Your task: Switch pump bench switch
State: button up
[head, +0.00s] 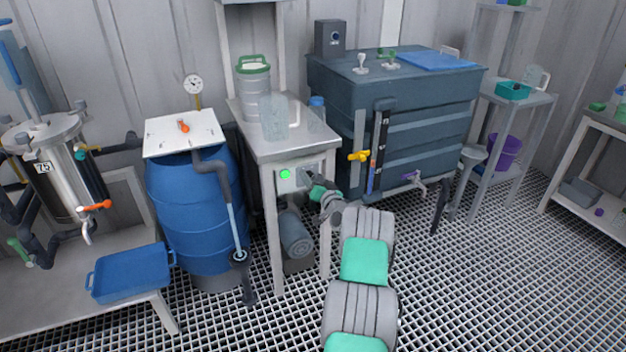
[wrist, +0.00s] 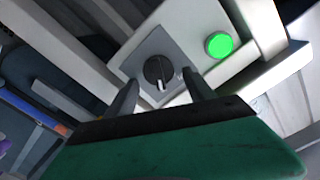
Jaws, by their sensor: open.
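The pump bench (head: 262,140) stands between the blue barrel and the big grey tank in the head view. Its front carries a pale panel with a green lit lamp (head: 285,174). In the wrist view the switch (wrist: 158,74) is a black round knob with a white pointer mark, set on a grey square plate, with the green lamp (wrist: 219,45) beside it. My gripper (wrist: 156,92) is open, with one finger on each side below the knob in the picture. I cannot tell whether the fingers touch it. In the head view my gripper (head: 312,184) hides the switch.
A clear jug (head: 273,118), a green-lidded container (head: 254,85) and a blue-capped bottle (head: 317,108) stand on the bench. A grey pump (head: 295,234) sits beneath. The blue barrel (head: 190,215) is left, the grey tank (head: 440,115) right, with a yellow valve handle (head: 360,156) near my arm.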

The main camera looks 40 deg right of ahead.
jog(key=c, duration=1.4)
jog(key=shift+o, duration=0.2)
jog(key=shift+f+b, duration=0.1)
jog(key=shift+b, duration=0.4)
jog(key=n+b, duration=0.4)
jog(key=b, duration=0.2)
jog(key=n+b, duration=0.4)
jog(key=b, duration=0.2)
jog(key=a+n+b, duration=0.1)
jog(key=n+b, duration=0.2)
jog(key=b, duration=0.3)
jog(key=shift+w+a+n+b, duration=0.1)
jog(key=shift+w+n+b, duration=0.05)
jog(key=shift+n+b, duration=0.2)
